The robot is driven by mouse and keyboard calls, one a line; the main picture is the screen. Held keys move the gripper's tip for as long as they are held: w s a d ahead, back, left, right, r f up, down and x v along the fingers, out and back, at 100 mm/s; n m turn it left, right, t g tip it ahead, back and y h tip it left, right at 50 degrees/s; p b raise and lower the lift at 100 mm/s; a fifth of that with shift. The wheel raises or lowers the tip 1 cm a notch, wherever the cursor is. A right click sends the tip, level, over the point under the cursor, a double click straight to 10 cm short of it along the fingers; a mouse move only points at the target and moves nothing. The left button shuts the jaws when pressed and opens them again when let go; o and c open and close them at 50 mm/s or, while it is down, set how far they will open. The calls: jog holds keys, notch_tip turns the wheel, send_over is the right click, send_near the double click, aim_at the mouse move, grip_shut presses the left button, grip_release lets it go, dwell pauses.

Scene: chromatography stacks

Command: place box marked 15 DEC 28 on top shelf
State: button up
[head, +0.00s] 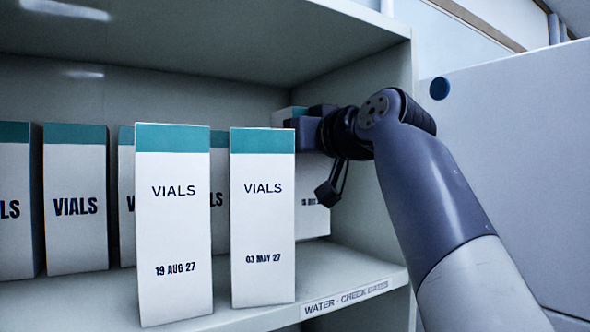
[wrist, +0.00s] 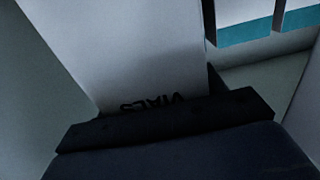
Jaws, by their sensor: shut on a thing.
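The white box with a teal top band (head: 314,222) is at the right end of the shelf, behind the front boxes. Its small print reads "15 DEC", with the rest cut off or too small to read. My gripper (head: 308,135) reaches in from the right and is shut on this box near its upper part. In the wrist view the box (wrist: 125,45) fills the middle, with "VIALS" upside down beside the dark gripper (wrist: 165,118). The box looks upright; whether its base touches the shelf is hard to tell. A shelf board (head: 230,40) spans above.
Boxes marked 19 AUG 27 (head: 174,235) and 03 MAY 27 (head: 262,225) stand at the front edge, just left of my gripper. Several VIALS boxes (head: 76,230) stand behind. The shelf's side wall (head: 385,90) is close on the right. A label (head: 345,299) marks the shelf edge.

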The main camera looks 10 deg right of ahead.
jog(key=shift+f+b, duration=0.4)
jog(key=shift+f, duration=1.8)
jog(key=shift+f, duration=0.25)
jog(key=o, duration=1.4)
jog(key=shift+r, duration=0.1)
jog(key=shift+o, duration=0.2)
jog(key=b, duration=0.4)
send_near(313, 168)
jog(key=x, duration=0.4)
jog(key=shift+w+a, duration=0.15)
jog(key=shift+w, duration=0.15)
jog(key=shift+v, duration=0.95)
